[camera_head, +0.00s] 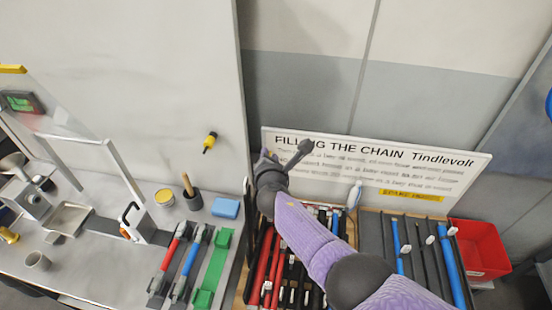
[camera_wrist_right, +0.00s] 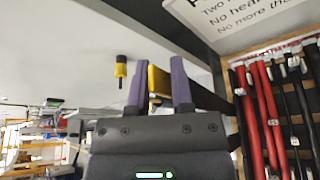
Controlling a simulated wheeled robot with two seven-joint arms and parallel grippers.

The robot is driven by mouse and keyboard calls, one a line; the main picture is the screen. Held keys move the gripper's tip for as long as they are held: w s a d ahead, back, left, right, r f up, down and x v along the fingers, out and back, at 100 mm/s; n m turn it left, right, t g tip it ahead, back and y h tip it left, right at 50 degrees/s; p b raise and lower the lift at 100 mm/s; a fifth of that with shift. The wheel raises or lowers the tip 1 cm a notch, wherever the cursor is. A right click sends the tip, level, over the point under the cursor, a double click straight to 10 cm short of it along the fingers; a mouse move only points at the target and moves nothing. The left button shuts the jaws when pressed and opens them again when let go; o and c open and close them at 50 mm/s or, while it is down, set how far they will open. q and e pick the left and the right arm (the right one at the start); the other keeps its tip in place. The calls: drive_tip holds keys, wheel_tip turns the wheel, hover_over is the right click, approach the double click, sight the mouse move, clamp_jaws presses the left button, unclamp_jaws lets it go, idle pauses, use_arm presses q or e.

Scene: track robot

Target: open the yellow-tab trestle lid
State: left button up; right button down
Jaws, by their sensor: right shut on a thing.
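My right gripper (camera_wrist_right: 159,95) is shut on a small yellow tab (camera_wrist_right: 158,80), which shows between its two purple fingers in the right wrist view. A dark edge runs from behind the fingers to the right; I cannot tell if it is the lid. In the head view my right gripper (camera_head: 268,157) is at the left end of the white sign, above the back left of an open box (camera_head: 248,262). The tab is hidden there. The box holds red and black strips. My left gripper is not in view.
The white sign (camera_head: 468,165) stands behind the boxes. A second box (camera_head: 372,236) with blue strips and a red bin (camera_head: 480,248) are at right. Red, blue and green tools (camera_head: 213,262), a blue block (camera_head: 226,208) and a yellow tin (camera_head: 165,198) lie left.

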drive_tip(key=shift+s+a+f, duration=0.1)
drive_tip(key=shift+s+f, duration=0.05)
drive_tip(key=shift+f, duration=0.1)
drive_tip(key=c, duration=0.8)
unclamp_jaws()
drive_tip(key=shift+o, duration=0.2)
drive_tip(key=shift+s+p, duration=0.15)
drive_tip(key=shift+p, duration=0.2)
drive_tip(key=p+v, duration=0.5)
drive_tip(key=v, duration=0.4)
drive_tip(key=shift+s+r+p, duration=0.2)
drive_tip(key=shift+r+p, duration=0.15)
